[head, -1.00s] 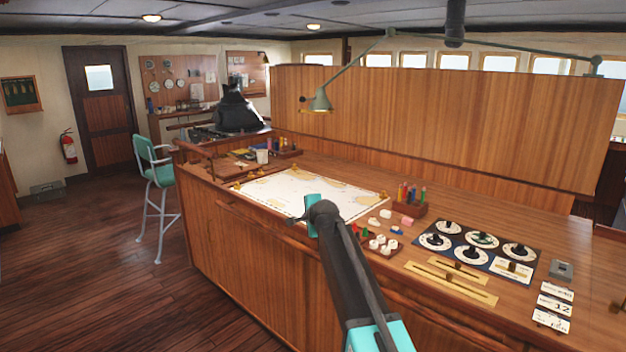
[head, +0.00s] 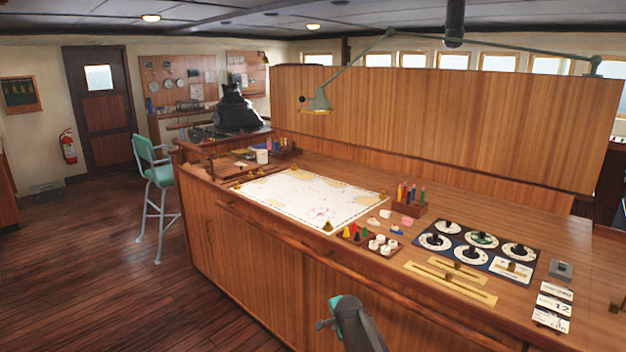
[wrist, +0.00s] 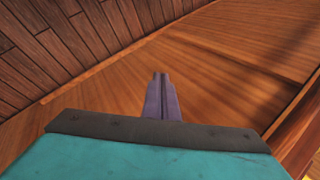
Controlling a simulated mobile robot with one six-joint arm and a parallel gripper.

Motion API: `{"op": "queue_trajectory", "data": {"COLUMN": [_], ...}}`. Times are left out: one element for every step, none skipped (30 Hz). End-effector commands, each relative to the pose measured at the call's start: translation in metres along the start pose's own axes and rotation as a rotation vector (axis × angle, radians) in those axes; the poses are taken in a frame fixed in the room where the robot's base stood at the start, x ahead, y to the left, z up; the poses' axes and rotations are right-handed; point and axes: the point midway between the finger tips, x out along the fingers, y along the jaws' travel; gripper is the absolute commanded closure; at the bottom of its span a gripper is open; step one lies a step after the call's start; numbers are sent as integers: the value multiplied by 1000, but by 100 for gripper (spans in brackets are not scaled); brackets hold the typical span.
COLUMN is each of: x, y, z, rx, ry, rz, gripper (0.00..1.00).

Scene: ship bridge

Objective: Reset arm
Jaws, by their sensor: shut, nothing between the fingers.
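My arm shows low in the head view, in front of the wooden chart desk (head: 260,240). Its end is below the desk's top edge, and the fingers cannot be made out there. In the wrist view my gripper (wrist: 160,77) has its two fingers together, with nothing between them. The fingers point toward the wooden side of the desk (wrist: 220,70), and dark floor planks (wrist: 70,40) show at the upper left.
On the desk lie a chart (head: 300,197), a pen holder (head: 408,203), small coloured pieces (head: 357,233), a dial panel (head: 478,245) and number cards (head: 555,306). A teal stool (head: 157,180) stands at the left end. Open floor (head: 110,270) lies left of the desk.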

Motion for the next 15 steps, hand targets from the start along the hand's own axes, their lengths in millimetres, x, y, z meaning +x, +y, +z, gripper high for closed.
{"op": "queue_trajectory", "data": {"x": [6, 9, 14, 17, 20, 23, 26, 28, 31, 33, 35, 37, 38, 39, 40], "y": [22, 34, 48, 60, 71, 86, 98, 109, 125, 136, 148, 163, 175, 187, 202], "z": [0, 0, -1, 0, 0, 0, 0, 1, 2, 2, 3, 3, 4, 5, 6], "rx": [-8, -15, -25, -31, -38, -50, -57, -65, -77, -85, -94, -105, -114, -124, -136], "ry": [-2, -4, -6, -8, -10, -14, -17, -20, -25, -29, -32, -38, -43, -48, -54], "rz": [29, 45, 65, 81, 96, 117, 134, 149, 171, 186, 201, 223, 239, 256, 276], "gripper": [100, 100, 100, 100, 100, 100, 100, 100, 100, 100, 100, 100, 100, 100, 100]}}
